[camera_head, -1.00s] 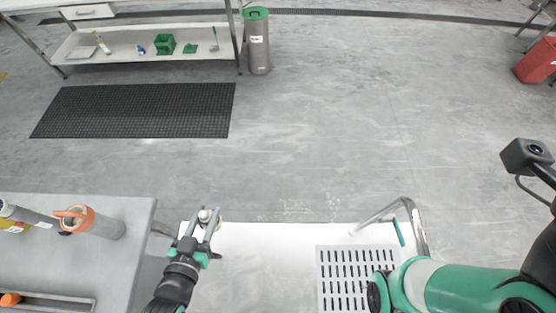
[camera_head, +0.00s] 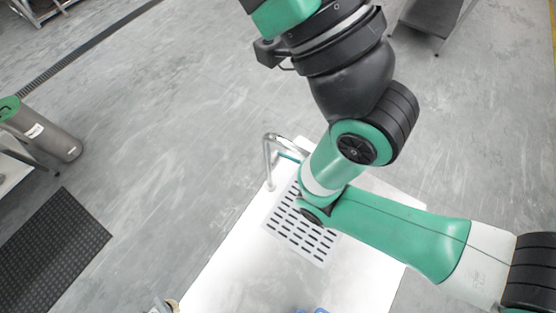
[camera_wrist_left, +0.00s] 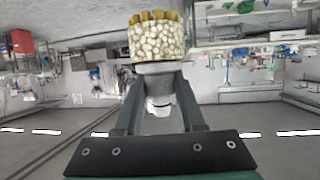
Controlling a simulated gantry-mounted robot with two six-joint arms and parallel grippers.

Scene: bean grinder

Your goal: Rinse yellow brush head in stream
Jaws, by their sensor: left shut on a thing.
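The yellow brush head (camera_wrist_left: 157,40) shows in the left wrist view, with pale, dense bristles, yellow tufts along the top and a light grey base. My left gripper (camera_wrist_left: 160,90) is shut on that base, with the bristles pointing away from the fingers. In the head view only a small part of the left gripper (camera_head: 160,306) shows at the bottom edge. The metal faucet (camera_head: 267,165) stands at the far side of the white sink counter. No stream of water can be made out. My right gripper is outside the head view, past its top edge.
A slotted drain grate (camera_head: 287,235) lies in the white counter (camera_head: 235,270) beside the faucet. My right arm crosses above the counter and hides part of it. A blue item (camera_head: 312,311) shows at the bottom edge. A black mat (camera_head: 55,240) and steel bin (camera_head: 45,135) are at left.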

